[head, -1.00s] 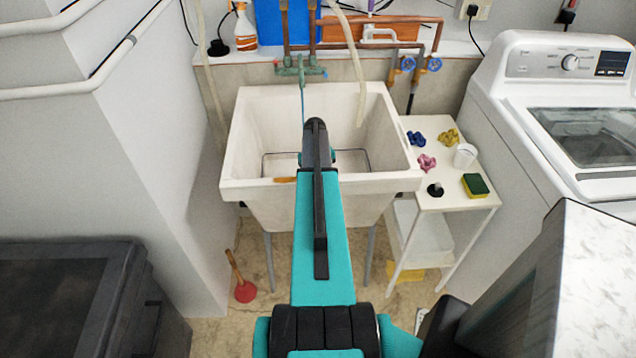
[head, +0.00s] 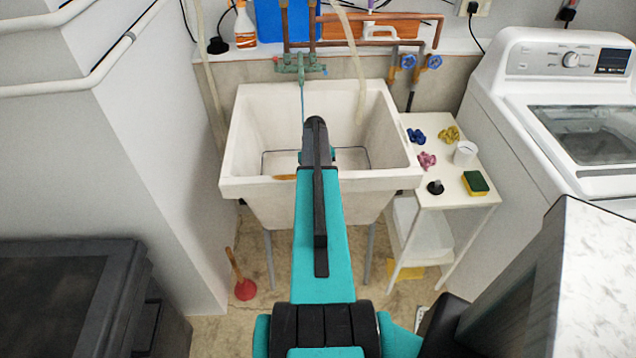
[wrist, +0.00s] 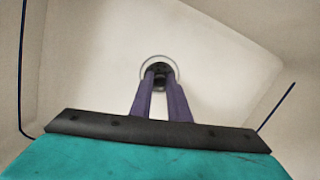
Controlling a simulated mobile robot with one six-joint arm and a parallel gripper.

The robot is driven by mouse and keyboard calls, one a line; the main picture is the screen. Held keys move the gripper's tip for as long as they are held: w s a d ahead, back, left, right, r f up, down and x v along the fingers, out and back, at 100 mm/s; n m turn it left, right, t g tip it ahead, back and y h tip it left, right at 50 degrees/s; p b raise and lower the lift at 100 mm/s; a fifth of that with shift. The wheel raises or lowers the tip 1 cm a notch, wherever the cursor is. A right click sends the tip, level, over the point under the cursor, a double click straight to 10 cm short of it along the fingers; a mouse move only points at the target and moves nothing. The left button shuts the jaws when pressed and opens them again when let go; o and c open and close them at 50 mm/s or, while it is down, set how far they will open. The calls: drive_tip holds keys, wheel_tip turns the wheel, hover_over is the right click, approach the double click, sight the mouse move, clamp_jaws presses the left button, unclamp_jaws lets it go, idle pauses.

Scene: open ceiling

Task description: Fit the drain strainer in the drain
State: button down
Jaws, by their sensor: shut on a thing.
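In the wrist view, my gripper (wrist: 160,84) points down at the pale sink floor. Its two purple fingers are shut on a small dark thing, likely the drain strainer (wrist: 158,69). A thin grey ring, likely the drain rim (wrist: 143,64), shows around the dark thing. I cannot tell whether the strainer is seated in the drain or held just above it. In the head view, the white sink (head: 235,186) stands against the wall, and my arm reaches into its basin. My gripper and the drain are hidden there behind my arm.
A white side table (head: 452,203) right of the sink holds a black plug-like thing (head: 435,187), a green-yellow sponge (head: 475,183), a white cup (head: 465,152) and several coloured pieces. A tap (head: 300,68) hangs over the sink's back edge. A plunger (head: 243,285) stands on the floor.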

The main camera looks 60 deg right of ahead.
drive_tip(key=shift+f+b, duration=0.4)
drive_tip(key=shift+f, duration=0.4)
idle(0.9)
drive_tip(key=c, duration=1.6)
unclamp_jaws()
drive_tip(key=shift+r, duration=0.1)
drive_tip(key=shift+w+d+r+b, duration=0.2)
drive_tip(key=shift+r+b, duration=0.25)
drive_tip(key=shift+r, duration=1.8)
drive_tip(key=shift+w+d+r+b, duration=0.15)
drive_tip(key=shift+w+r+b, duration=0.2)
drive_tip(key=shift+r, duration=1.95)
drive_tip(key=shift+w+d+r+b, duration=0.15)
drive_tip(key=shift+r+b, duration=0.35)
drive_tip(key=shift+r, duration=1.75)
